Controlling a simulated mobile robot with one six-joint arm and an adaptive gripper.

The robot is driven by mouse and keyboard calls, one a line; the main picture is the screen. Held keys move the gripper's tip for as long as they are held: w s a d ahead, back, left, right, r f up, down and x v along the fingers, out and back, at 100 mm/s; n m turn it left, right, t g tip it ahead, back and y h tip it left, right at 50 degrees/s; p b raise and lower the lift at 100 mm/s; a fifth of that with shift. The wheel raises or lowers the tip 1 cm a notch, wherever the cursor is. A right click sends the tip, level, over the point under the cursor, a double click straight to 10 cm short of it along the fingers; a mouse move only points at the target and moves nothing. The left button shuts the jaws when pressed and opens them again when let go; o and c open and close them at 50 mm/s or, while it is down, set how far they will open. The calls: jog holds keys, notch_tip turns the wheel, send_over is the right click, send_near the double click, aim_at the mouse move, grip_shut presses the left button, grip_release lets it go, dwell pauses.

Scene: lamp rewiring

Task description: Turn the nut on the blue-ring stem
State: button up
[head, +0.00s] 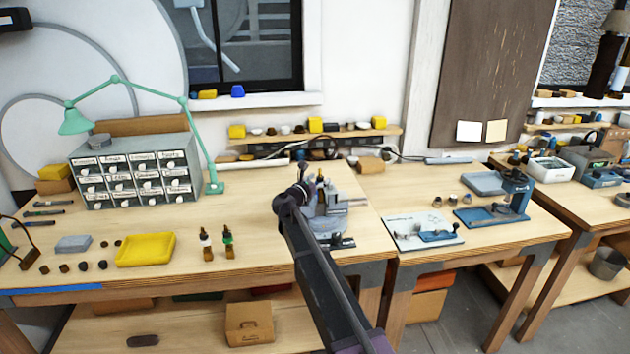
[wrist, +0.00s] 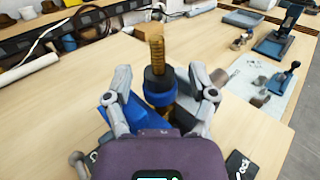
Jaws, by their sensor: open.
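The blue-ring stem (wrist: 157,50) stands upright in the wrist view, a brass threaded rod with a dark collar, probably the nut (wrist: 157,76), and a blue ring (wrist: 158,97) below it. My gripper (wrist: 160,84) is open, with one finger on each side of the collar and ring; I cannot tell whether either finger touches. The stem's lower end is hidden behind my wrist. In the head view my gripper (head: 303,190) is at the grey vise (head: 328,222) near the main bench's right end, and my arm hides part of it.
Two dark-and-brass stems, one white-ringed (head: 205,240) and one green-ringed (head: 228,240), stand left of my arm. A yellow tray (head: 146,249) and a drawer cabinet (head: 135,172) are farther left. A blue press (head: 513,195) stands on the right bench.

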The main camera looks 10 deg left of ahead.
jog(key=v, duration=1.2)
jog(key=shift+d, duration=0.1)
dwell(0.4)
